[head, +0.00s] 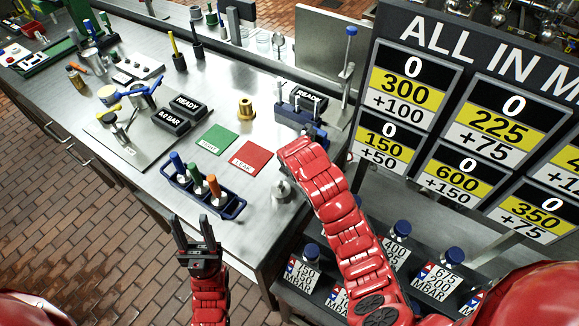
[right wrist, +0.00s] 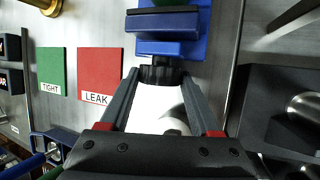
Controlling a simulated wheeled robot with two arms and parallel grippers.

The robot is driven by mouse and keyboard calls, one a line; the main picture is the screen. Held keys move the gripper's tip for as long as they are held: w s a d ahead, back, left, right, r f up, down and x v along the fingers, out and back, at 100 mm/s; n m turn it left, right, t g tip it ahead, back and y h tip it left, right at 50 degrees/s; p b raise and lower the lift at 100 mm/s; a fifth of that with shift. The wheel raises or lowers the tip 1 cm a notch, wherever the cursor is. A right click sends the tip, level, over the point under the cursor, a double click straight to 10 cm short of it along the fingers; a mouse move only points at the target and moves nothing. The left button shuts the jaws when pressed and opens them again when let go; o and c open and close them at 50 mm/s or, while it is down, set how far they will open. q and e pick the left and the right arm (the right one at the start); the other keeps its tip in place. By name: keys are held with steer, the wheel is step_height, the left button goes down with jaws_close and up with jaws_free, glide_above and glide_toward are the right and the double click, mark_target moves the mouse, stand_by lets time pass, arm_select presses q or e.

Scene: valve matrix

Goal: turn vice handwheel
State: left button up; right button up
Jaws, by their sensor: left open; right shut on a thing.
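The blue vice (head: 317,134) stands near the bench's right edge in the head view, partly hidden by my red right arm. In the right wrist view the blue vice body (right wrist: 200,42) is at the top. Its dark ribbed handwheel (right wrist: 162,72) is on the near side. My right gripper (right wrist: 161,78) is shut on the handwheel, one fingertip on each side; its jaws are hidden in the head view. My left gripper (head: 195,222) is open and empty, pointing up beside the bench's front edge, apart from the vice.
A green card (head: 216,139) and a red LEAK card (head: 250,157) lie left of the vice. A blue rack (head: 225,208) with several colored-handled tools sits at the front edge. A brass fitting (head: 246,108) stands behind. A score board (head: 455,50) rises at the right.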

stand_by(0.3)
steer(key=o, duration=1.4)
steer(key=shift+s+p+v, duration=0.2)
steer(key=shift+p+v, duration=2.3)
steer(key=shift+v, duration=6.2)
steer(key=shift+d+f, duration=0.1)
steer(key=shift+d, duration=0.05)
